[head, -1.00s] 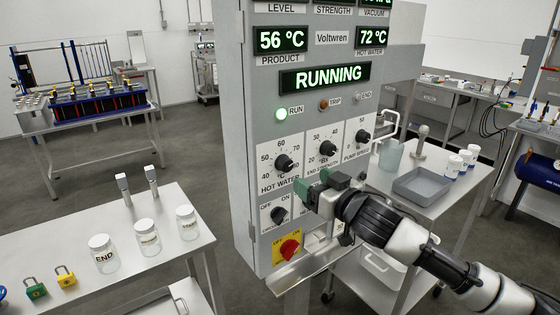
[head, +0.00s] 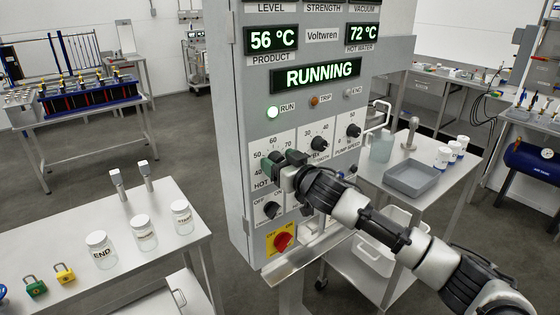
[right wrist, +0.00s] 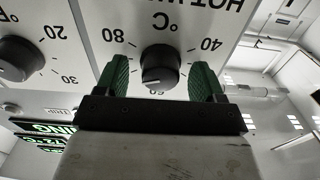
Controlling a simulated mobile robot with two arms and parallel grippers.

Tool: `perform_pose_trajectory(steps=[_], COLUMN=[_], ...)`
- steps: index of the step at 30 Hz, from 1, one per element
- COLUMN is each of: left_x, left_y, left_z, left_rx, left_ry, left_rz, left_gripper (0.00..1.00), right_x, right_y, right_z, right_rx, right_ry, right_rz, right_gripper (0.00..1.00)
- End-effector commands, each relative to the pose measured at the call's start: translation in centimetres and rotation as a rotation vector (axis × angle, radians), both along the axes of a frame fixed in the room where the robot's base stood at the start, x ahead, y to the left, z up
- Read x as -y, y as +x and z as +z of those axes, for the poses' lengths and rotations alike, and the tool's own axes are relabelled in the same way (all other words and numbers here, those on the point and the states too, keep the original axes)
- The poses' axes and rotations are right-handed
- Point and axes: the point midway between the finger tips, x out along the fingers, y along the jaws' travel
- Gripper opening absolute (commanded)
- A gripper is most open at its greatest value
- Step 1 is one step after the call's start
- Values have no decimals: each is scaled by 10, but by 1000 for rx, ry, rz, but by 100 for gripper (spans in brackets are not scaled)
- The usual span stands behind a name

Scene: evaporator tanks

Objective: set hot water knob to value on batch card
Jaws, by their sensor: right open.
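The hot water knob (right wrist: 160,68) is a black round knob on the grey panel; its white mark faces roughly the 60 in the right wrist view, where the lettering is upside down. My right gripper (right wrist: 160,64) is open, with one green finger on each side of the knob and a gap visible on both sides. In the head view my right gripper (head: 275,168) is in front of the dial and hides much of the knob and its label. I cannot make out a batch card. My left gripper is not in view.
The strength knob (head: 319,143) and pump speed knob (head: 353,131) are to the right of the dial. The off/on knob (head: 271,209) and red switch (head: 283,241) are below. The hot water display (head: 363,38) reads 72 °C. A steel table with jars (head: 145,234) is left.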

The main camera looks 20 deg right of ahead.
Motion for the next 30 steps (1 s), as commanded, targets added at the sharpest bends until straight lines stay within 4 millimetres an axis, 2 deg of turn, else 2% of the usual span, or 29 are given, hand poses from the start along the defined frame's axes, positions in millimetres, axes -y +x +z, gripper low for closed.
perform_pose_trajectory(steps=[1, 9, 11, 20, 30], left_x=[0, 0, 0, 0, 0], left_y=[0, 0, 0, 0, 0], left_z=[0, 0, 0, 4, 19], left_rx=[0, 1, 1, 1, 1], left_ry=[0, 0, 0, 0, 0], left_rz=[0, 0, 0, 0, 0], left_gripper=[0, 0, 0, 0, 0], right_x=[0, 0, 0, 0, -1], right_y=[0, 0, 0, 0, -1], right_z=[0, 0, 0, 1, 2], right_rx=[0, 0, 0, 16, 93], right_ry=[0, 0, 0, -43, -259], right_rz=[0, 0, 0, 0, 0], right_gripper=[69, 27, 21, 21, 21])
